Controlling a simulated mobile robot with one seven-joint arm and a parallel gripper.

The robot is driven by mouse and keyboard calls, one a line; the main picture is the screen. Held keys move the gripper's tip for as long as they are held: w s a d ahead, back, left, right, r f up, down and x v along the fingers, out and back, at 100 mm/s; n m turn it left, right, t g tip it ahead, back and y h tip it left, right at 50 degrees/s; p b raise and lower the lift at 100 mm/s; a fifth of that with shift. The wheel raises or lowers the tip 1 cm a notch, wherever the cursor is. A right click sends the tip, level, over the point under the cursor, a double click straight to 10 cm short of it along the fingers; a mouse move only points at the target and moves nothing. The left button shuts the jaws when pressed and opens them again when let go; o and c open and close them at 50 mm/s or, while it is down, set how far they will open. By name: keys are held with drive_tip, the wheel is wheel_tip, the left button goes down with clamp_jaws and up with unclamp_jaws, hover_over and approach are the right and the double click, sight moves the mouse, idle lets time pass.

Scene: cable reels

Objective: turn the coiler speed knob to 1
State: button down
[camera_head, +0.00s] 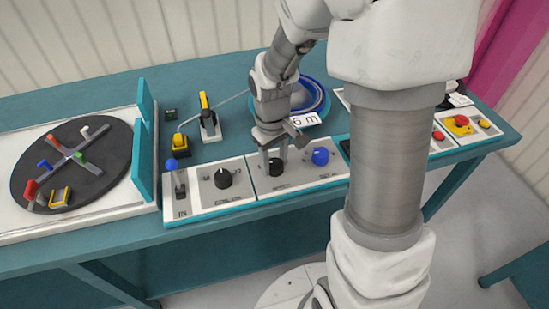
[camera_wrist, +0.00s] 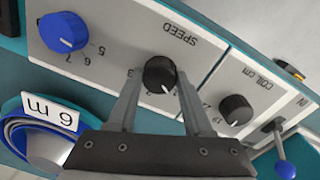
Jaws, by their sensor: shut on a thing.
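The speed knob (camera_wrist: 160,74) is a round black knob with a white pointer mark, on a white panel lettered SPEED, upside down in the wrist view. It also shows in the head view, as the black knob (camera_head: 276,168) under my gripper. My gripper (camera_wrist: 158,82) comes from above with one finger on each side of this knob and is shut on it. In the head view my gripper (camera_head: 273,156) is at the panel.
A blue knob (camera_head: 320,156) is right of the speed knob; a black coil cm knob (camera_head: 223,178) and a blue-tipped lever (camera_head: 171,165) are left. Behind stand a yellow-black device (camera_head: 208,118) and a blue reel with a 6 m tag (camera_head: 305,120). A dark turntable (camera_head: 95,180) is far left.

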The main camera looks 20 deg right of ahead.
sight(273, 164)
idle(0.4)
drive_tip(key=shift+c, duration=1.5)
unclamp_jaws()
wheel_tip(273, 164, up, 18)
drive_tip(key=p, duration=0.4)
drive_tip(key=shift+a+f, duration=0.25)
drive_tip(key=shift+a, duration=0.1)
drive_tip(key=shift+s, duration=0.15)
drive_tip(key=s+r+m+t+p, duration=0.3)
drive_tip(key=s+r+t+p, duration=0.2)
drive_tip(key=s+r, duration=0.7)
drive_tip(key=shift+s+d+r+m+p, duration=0.3)
drive_tip(key=shift+s+d+m+p, duration=0.1)
drive_tip(key=shift+s, duration=0.5)
drive_tip(key=shift+c, duration=0.3)
